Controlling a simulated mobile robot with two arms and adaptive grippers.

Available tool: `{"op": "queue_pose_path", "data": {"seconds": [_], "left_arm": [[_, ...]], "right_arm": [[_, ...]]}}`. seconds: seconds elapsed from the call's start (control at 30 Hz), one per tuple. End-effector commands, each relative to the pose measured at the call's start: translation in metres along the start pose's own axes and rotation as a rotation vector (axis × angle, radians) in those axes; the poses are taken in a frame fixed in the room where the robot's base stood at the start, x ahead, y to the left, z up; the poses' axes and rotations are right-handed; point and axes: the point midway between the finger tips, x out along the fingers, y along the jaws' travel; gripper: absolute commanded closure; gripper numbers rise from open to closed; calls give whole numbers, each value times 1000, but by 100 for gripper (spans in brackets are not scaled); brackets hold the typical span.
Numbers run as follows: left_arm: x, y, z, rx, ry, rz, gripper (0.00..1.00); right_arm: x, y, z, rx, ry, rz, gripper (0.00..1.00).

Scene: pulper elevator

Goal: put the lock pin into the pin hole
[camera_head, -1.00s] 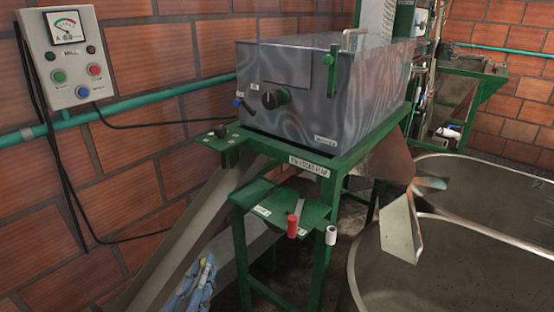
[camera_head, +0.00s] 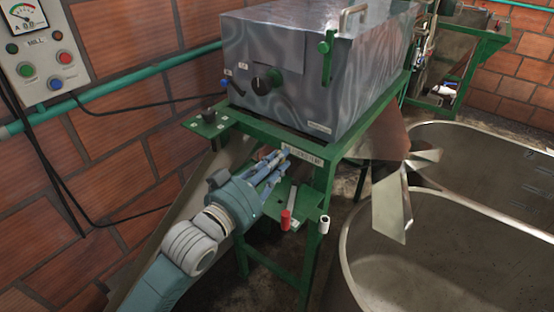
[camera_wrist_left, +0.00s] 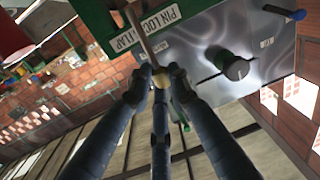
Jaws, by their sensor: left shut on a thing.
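My left gripper (camera_head: 284,158) reaches in from the lower left, with its fingertips close to the green rail (camera_head: 240,121) under the metal housing, just left of the label "PIN LOCKS FLAP". In the left wrist view its blue fingers (camera_wrist_left: 160,76) are closed together. A slim greyish rod (camera_wrist_left: 138,33), apparently the lock pin, extends from the fingertips across the label plate (camera_wrist_left: 158,27) toward the green frame. A small tan rounded piece shows between the fingertips. I cannot make out the pin hole or whether the rod touches the frame. My right gripper is not in view.
A small green shelf with a red handle (camera_head: 286,220) and a white handle (camera_head: 324,225) lies right of my gripper. The steel housing (camera_head: 305,95) with its black knob (camera_head: 262,85) stands above. A large metal tub (camera_head: 430,235) is at right. A control box (camera_head: 45,50) hangs at left.

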Motion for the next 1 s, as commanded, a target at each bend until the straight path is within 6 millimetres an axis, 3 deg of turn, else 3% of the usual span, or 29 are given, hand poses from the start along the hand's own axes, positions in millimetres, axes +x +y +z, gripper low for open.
{"op": "queue_pose_path", "data": {"seconds": [0.1, 0.2, 0.3, 0.6, 1.0], "left_arm": [[0, 0, -1, -11, 1, 0, 100], [-1, 0, -2, -37, -1, -1, 100], [-1, 0, 0, -72, -2, -2, 100], [-1, -3, 32, -66, -2, -2, 100], [-1, -5, 58, -66, -1, -2, 100]], "right_arm": [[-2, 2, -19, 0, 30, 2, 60], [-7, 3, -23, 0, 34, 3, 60], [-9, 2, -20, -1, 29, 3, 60], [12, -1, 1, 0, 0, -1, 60], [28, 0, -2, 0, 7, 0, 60]]}}
